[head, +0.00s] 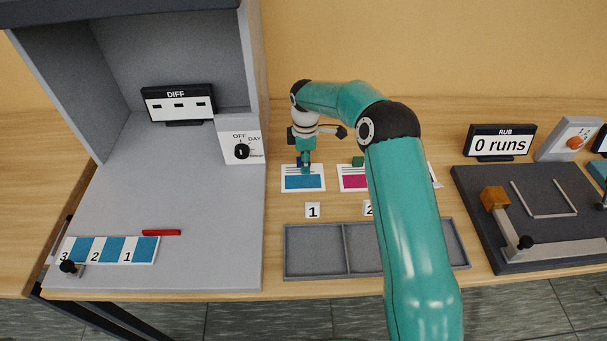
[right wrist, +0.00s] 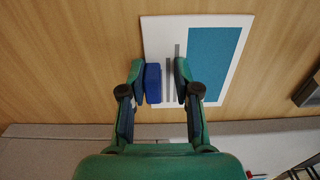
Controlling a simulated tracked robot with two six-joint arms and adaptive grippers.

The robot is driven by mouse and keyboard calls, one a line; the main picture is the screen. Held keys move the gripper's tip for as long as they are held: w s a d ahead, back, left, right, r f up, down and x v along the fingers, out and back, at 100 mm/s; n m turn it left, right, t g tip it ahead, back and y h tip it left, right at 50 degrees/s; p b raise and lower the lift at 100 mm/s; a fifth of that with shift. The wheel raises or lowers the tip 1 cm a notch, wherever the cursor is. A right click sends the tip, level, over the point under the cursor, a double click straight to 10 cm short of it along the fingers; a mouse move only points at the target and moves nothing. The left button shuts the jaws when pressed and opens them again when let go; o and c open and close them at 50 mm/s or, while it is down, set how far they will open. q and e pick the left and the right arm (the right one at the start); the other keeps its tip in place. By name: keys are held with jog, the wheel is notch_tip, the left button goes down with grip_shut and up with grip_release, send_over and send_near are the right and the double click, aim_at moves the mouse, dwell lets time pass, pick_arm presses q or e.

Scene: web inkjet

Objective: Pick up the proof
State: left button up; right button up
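A white proof card with a teal patch (head: 303,183) lies flat on the wooden table behind the label 1. It also shows in the right wrist view (right wrist: 215,60). A small blue block (right wrist: 153,83) sits at the card's edge. My right gripper (head: 304,165) is over that card. In the right wrist view its fingers (right wrist: 158,85) are open on either side of the blue block, with a gap on the right side. A second card with a magenta patch (head: 353,181) and a green block (head: 358,161) is partly hidden by my right arm. My left gripper is not in view.
A grey booth (head: 190,230) stands at left with a DIFF display (head: 178,103), a dial and a numbered teal strip (head: 110,250). A grey divided tray (head: 315,251) lies in front of the cards. A dark rub board (head: 540,215) is at right. My right arm hides the table's middle.

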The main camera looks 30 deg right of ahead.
jog(key=shift+f, duration=0.1)
grip_shut()
